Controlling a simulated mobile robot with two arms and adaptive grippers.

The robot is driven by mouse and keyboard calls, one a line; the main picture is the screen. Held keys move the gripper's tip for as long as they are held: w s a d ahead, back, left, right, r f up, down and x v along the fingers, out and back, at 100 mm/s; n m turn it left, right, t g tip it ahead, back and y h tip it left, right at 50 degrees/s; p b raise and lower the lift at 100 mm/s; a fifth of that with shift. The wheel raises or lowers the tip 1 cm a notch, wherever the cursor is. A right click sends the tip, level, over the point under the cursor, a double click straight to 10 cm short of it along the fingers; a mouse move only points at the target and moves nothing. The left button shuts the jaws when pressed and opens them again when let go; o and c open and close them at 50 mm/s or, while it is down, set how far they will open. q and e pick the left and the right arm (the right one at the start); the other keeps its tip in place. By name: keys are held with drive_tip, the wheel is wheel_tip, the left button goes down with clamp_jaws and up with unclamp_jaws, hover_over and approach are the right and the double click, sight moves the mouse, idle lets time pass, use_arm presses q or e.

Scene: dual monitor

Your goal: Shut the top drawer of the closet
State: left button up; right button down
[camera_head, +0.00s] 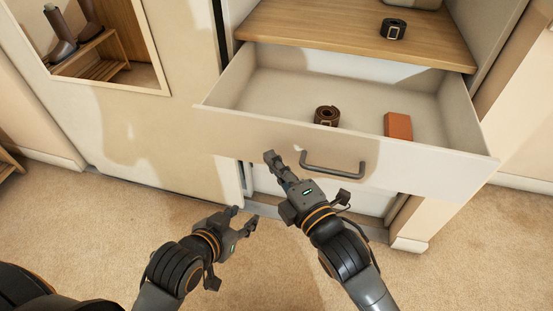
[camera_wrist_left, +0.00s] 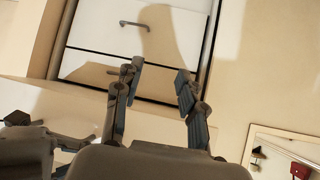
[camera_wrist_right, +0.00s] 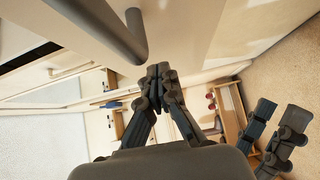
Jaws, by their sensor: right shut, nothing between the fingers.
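The top drawer (camera_head: 420,170) of the closet is pulled well out in the head view, with a dark bar handle (camera_head: 335,172) on its pale front. A rolled brown belt (camera_head: 326,116) and a reddish-brown box (camera_head: 398,126) lie inside. My right gripper (camera_head: 270,157) is shut and empty, just left of the handle and in front of the drawer; I cannot tell whether it touches. In the right wrist view its closed fingertips (camera_wrist_right: 158,72) are close to the handle (camera_wrist_right: 132,32). My left gripper (camera_head: 244,217) is open and empty, lower and left; its fingers (camera_wrist_left: 160,75) are apart.
A wooden shelf (camera_head: 350,35) with a rolled black belt (camera_head: 392,29) is above the drawer. A pale panel (camera_head: 150,130) with a mirror-like inset (camera_head: 95,75) stands to the left. The carpet (camera_head: 80,215) is clear in front. Another drawer front (camera_wrist_left: 95,35) shows in the left wrist view.

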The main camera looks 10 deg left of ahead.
use_arm(q)
drive_tip(key=shift+w+d+r+t, duration=0.25)
drive_tip(key=shift+w+r+t, duration=0.25)
drive_tip(key=shift+w+r, duration=0.15)
use_arm(e)
drive_tip(key=shift+w, duration=0.75)
